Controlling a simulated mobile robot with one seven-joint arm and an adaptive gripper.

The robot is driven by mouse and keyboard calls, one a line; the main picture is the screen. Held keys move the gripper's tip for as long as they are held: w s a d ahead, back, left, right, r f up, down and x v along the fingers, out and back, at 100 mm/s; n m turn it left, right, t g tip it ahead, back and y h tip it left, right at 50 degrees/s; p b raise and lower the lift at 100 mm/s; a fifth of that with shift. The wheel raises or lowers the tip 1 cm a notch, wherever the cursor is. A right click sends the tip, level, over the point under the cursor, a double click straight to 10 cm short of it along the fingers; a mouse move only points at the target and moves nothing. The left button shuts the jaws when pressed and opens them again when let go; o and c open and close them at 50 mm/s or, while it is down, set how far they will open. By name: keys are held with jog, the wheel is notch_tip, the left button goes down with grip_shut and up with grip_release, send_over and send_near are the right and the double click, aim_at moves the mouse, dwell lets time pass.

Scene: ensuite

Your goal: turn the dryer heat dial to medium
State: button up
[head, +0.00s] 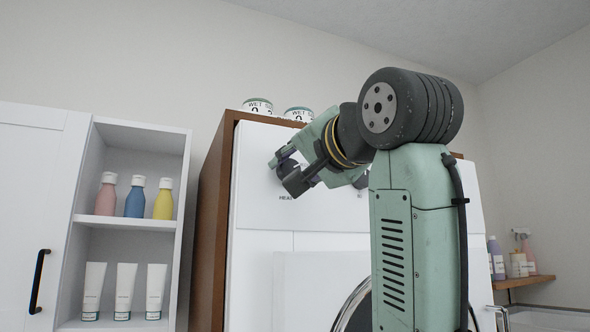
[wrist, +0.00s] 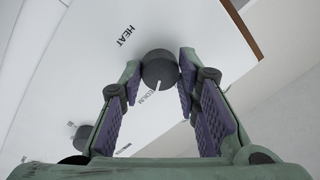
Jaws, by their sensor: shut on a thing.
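The heat dial (wrist: 159,69) is a dark grey round knob on the white dryer panel (wrist: 205,28), below the printed word HEAT. My gripper (wrist: 160,65) is shut on it, with one finger on each side of the knob. A white mark on the dial's lower part points toward a partly covered label that seems to read MEDIUM. In the head view, my gripper (head: 284,173) is at the upper left of the white dryer front (head: 262,215); the dial is mostly hidden there.
A second dark dial (wrist: 83,134) sits at lower left in the wrist view. Two labelled tins (head: 258,106) stand on top of the wooden surround (head: 213,215). A white shelf unit (head: 130,223) with bottles and tubes stands left.

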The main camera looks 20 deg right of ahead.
dwell(0.5)
jog(key=o, duration=1.2)
jog(key=shift+c, duration=0.2)
jog(key=shift+s, duration=0.15)
jog(key=s, duration=1.1)
jog(key=shift+s+d+f, duration=0.35)
jog(key=shift+s+d, duration=0.05)
